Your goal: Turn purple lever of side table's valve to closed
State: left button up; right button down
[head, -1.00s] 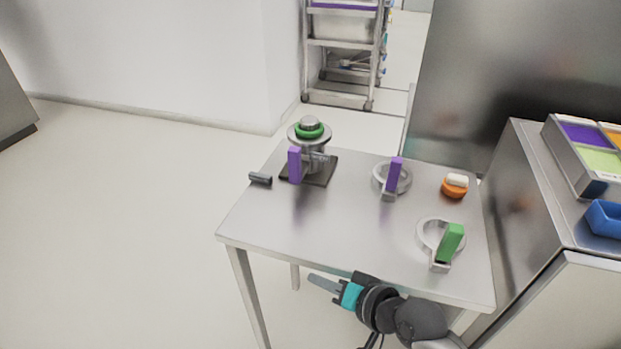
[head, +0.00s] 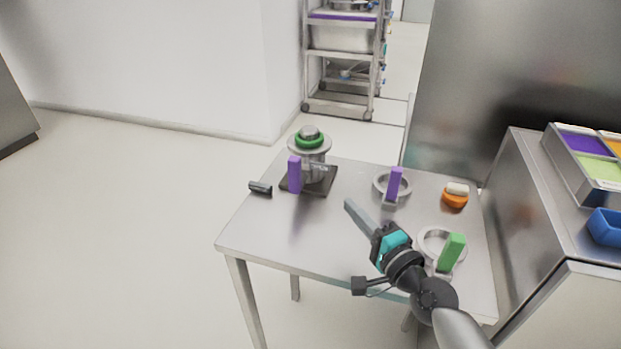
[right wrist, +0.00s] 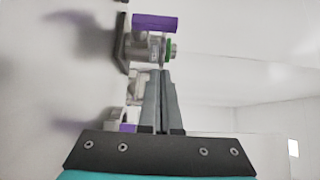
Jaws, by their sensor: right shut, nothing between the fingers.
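The valve (head: 312,165) stands on a dark base plate at the back left of the side table (head: 300,235), with a green ring near its top. Its purple lever (head: 294,175) stands upright on the valve's near left side. In the right wrist view the purple lever (right wrist: 155,22) shows at the top, beyond my fingertips, apart from them. My right gripper (head: 352,207) is shut and empty above the table, to the right of and nearer than the lever. It also shows in the right wrist view (right wrist: 161,78). My left gripper is out of view.
A ring clamp with a purple block (head: 395,183) stands right of the valve. Another with a green block (head: 452,252) is near my right arm. An orange and white piece (head: 455,196) and a dark cylinder (head: 260,188) lie on the table. A metal cabinet (head: 540,220) borders the right.

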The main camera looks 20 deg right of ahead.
send_near(297, 172)
jog(key=w+d, duration=0.4)
jog(key=w, duration=0.1)
jog(key=w+a, duration=0.2)
jog(key=a, duration=0.1)
jog(key=shift+w+a+f, duration=0.25)
jog(key=shift+f, duration=0.15)
jog(key=shift+w+a+r+p, duration=0.1)
jog(key=shift+a+r+p, duration=0.05)
jog(key=shift+p, duration=0.75)
